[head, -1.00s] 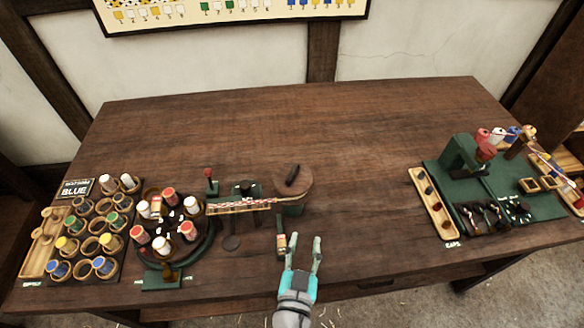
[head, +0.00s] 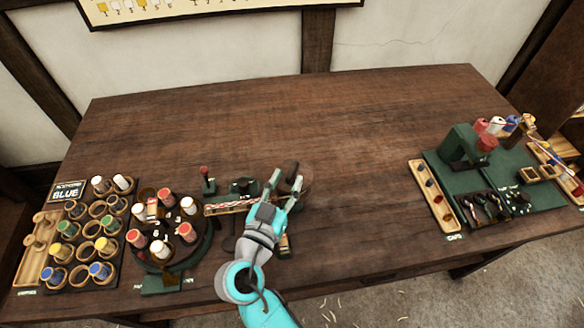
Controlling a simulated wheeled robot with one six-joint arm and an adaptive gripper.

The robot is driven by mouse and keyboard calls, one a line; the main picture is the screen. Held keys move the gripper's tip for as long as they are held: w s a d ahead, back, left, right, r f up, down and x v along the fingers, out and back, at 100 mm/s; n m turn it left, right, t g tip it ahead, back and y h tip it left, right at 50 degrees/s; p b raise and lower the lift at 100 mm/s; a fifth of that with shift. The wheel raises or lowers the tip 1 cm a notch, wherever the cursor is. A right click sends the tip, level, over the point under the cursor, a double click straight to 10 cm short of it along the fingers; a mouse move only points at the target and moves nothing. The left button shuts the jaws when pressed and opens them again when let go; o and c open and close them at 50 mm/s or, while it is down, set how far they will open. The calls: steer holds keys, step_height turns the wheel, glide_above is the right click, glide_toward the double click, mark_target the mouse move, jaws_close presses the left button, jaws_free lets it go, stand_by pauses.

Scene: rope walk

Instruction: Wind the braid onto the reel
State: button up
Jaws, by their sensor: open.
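The red-and-white braid (head: 228,207) stretches from the round braiding stand (head: 205,245), which carries red- and white-topped bobbins, towards the reel. The reel (head: 307,178) is a round wooden-topped drum with a dark handle (head: 290,168) on top. My gripper (head: 286,180) is open over the reel, its fingers pointing away from me near the handle. I cannot tell whether a finger touches the handle. My gripper and arm hide much of the reel and the right end of the braid.
A bobbin rack (head: 90,232) with a "BLUE" sign (head: 67,191) stands at the left. A small red-knobbed lever (head: 206,180) stands behind the braid. A green station (head: 500,185) with a caps tray (head: 432,195) is at the right. The table's middle and back are clear.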

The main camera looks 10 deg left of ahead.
mark_target(297, 160)
steer(key=shift+x, duration=2.1)
jaws_close()
